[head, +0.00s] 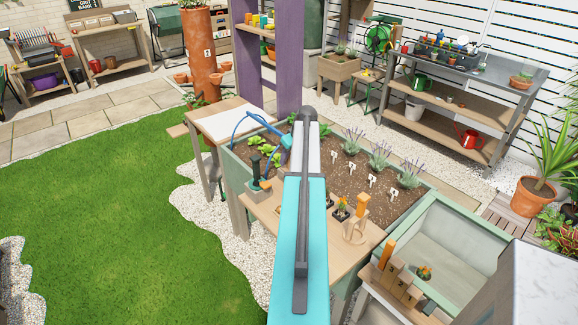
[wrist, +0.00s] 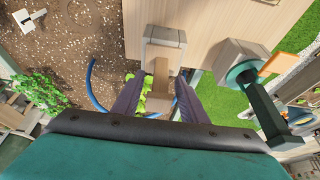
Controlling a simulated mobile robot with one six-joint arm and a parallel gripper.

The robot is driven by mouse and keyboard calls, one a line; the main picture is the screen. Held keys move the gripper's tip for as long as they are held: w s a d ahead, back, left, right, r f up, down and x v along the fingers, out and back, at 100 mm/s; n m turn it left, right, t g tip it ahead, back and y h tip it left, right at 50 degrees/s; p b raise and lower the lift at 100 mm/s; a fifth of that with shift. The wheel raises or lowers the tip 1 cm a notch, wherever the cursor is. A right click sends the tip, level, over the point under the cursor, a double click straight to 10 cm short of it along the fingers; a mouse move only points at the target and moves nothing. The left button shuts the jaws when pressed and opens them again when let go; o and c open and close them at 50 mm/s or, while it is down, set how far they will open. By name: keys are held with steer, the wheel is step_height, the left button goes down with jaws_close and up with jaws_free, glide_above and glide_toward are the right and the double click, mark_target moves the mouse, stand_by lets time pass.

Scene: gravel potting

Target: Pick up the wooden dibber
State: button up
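The wooden dibber (wrist: 160,77), a plain light-brown wooden tool, stands in a pale block stand (wrist: 164,42) on the wooden board in the wrist view. My gripper (wrist: 161,84) has its two dark fingers on either side of the dibber. Gaps show between the fingers and the wood, so the gripper is open around it and not closed on it. In the head view my own arm hides the dibber and the gripper.
A dark green-handled tool (wrist: 266,108) stands in another block close to the right. A blue hose (head: 237,127) curves nearby. The planter's soil (head: 342,168) holds lavender and white labels. Potted plants and an orange-handled tool (head: 362,207) stand on the right of the board.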

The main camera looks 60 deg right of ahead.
stand_by(0.5)
steer(key=c, duration=0.9)
steer(key=shift+r, duration=0.1)
steer(key=shift+r+b, duration=1.25)
steer(key=shift+r, duration=3.6)
steer(key=shift+w, duration=0.1)
